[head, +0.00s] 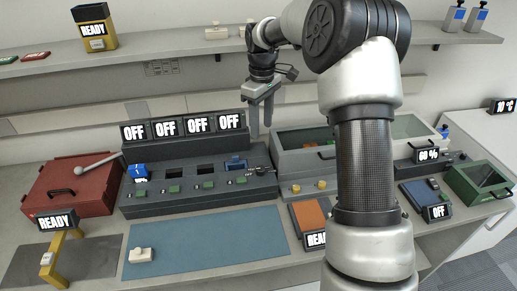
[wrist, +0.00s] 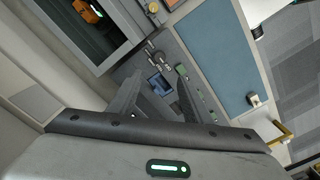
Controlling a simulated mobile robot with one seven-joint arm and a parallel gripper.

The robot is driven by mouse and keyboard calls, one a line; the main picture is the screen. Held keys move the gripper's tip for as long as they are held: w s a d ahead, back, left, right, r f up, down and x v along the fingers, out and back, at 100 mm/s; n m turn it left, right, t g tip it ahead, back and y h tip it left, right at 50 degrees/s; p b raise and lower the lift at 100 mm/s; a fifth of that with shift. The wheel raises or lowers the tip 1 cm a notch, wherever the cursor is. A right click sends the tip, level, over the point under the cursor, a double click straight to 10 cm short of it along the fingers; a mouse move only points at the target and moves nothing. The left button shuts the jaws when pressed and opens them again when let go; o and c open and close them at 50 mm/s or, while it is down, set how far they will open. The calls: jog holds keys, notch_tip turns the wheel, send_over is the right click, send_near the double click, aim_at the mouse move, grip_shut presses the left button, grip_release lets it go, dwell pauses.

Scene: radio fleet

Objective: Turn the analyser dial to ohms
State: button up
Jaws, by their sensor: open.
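My gripper (head: 261,126) is open and empty, pointing down above the right end of the dark charging rack (head: 195,190). A small dark knob with pale markings (head: 262,171) sits at that end, beside a small OFF label, below and apart from the fingers. Round parts at that end also show in the wrist view (wrist: 159,58), beyond the open fingers (wrist: 157,97). A blue-grey device (head: 418,192) with an OFF display (head: 438,212) lies at the right, near my arm. I cannot tell for certain which is the analyser; the knob's pointer is too small to read.
The rack has several OFF displays (head: 197,124) and holds a blue radio (head: 236,164). A clear-lidded grey case (head: 290,160) stands just right of it. A red box (head: 70,186) is at left. The blue mat (head: 205,242) is mostly clear. A shelf (head: 180,47) runs above.

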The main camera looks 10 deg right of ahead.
aim_at(261, 168)
notch_tip(261, 168, down, 18)
jog(key=shift+r+p, duration=0.15)
jog(key=shift+p, duration=0.15)
dwell(0.3)
jog(key=c, duration=1.1)
